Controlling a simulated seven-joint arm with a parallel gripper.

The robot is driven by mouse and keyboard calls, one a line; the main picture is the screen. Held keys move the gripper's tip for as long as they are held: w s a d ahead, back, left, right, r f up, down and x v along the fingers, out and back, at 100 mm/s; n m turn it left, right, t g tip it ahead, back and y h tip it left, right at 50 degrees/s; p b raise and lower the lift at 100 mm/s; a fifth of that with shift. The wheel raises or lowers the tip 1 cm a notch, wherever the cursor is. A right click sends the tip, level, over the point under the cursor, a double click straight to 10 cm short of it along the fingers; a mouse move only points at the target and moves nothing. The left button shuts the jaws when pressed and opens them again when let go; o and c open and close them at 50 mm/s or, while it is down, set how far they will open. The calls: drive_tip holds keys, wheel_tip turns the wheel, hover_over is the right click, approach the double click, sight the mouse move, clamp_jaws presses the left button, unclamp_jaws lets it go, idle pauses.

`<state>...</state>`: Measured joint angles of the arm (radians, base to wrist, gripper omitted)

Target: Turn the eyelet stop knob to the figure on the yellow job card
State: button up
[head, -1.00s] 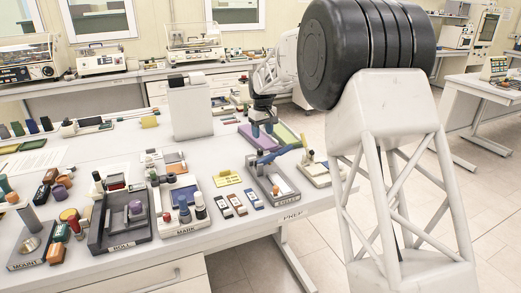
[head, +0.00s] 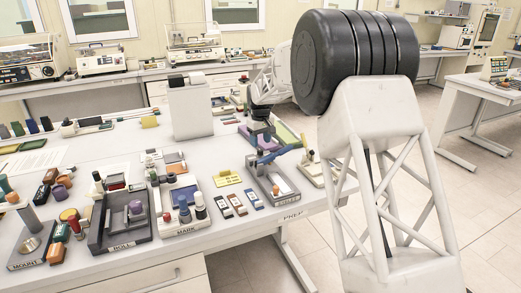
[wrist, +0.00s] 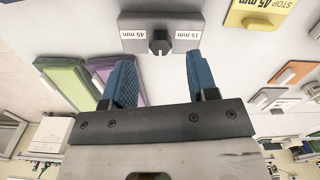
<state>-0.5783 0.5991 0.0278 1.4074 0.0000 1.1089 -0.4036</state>
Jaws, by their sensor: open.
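The eyelet stop knob (wrist: 160,41) is a small dark knob on a grey block in the wrist view, between white labels that look like "45 mm" on its left and "15 mm" on its right. The yellow job card (wrist: 260,10) is at the upper right, with "STOP" and what looks like "45 mm" on it. It also shows in the head view (head: 228,178). My gripper (wrist: 158,75) is open and empty. Its blue fingers straddle the knob's line in the picture, apart from it.
Purple and green pads (wrist: 127,80) lie left of the fingers in the wrist view. Small cards (head: 236,204) lie left of the press. The table edge is close on the right.

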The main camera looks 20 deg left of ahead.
sight(260, 150)
drive_tip(key=shift+f, duration=2.1)
drive_tip(key=c, duration=0.9)
